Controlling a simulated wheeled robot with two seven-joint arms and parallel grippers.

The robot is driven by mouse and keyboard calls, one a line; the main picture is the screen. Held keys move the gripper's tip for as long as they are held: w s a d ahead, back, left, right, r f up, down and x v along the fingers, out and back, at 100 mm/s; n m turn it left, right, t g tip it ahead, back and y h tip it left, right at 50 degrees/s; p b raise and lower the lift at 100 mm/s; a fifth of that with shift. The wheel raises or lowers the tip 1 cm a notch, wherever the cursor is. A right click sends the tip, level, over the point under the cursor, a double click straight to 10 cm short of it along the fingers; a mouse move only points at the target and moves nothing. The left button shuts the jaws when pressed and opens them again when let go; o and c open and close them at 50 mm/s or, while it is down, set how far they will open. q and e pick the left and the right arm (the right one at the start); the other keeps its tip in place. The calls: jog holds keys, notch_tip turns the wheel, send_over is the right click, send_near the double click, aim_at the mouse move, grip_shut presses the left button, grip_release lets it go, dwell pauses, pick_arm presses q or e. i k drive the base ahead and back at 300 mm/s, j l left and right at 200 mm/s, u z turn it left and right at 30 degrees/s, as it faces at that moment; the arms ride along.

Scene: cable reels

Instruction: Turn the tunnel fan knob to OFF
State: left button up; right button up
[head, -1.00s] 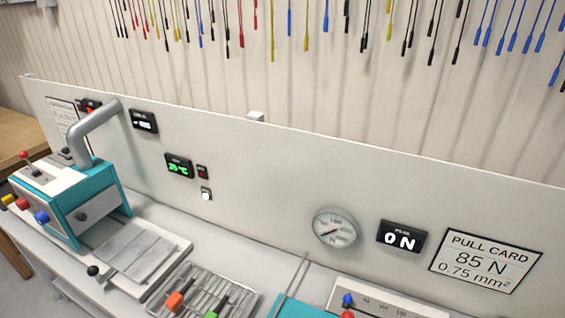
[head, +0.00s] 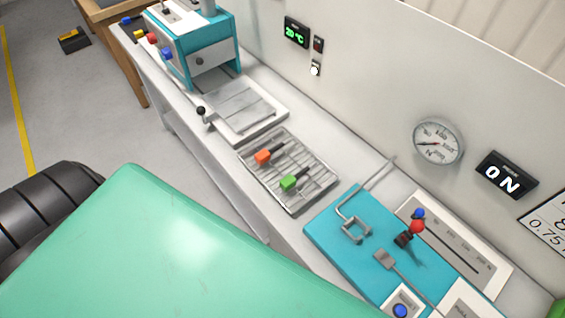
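No label reading tunnel fan is legible, so I cannot tell which knob it is. A teal and white machine (head: 205,45) stands at the far left end of the bench, with a small dark round knob (head: 199,61) on its side. Yellow, red and blue knobs (head: 153,40) stick out from its front edge. On the back panel, a green-lit temperature display (head: 296,32) sits beside a small dark red switch (head: 318,44), with a small white-faced control (head: 314,69) below. Neither gripper is in view.
A wire rack (head: 290,190) holds an orange-handled and a green-handled tool. A teal pull-test fixture (head: 325,225) with a red-and-blue-topped lever stands at the right. A black-and-yellow box (head: 74,41) lies on the floor.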

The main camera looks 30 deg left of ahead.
aim_at(166, 52)
jog(key=k+j+u, duration=0.1)
jog(key=j+u, duration=0.65)
jog(key=u, duration=0.15)
jog(key=j+u, duration=0.45)
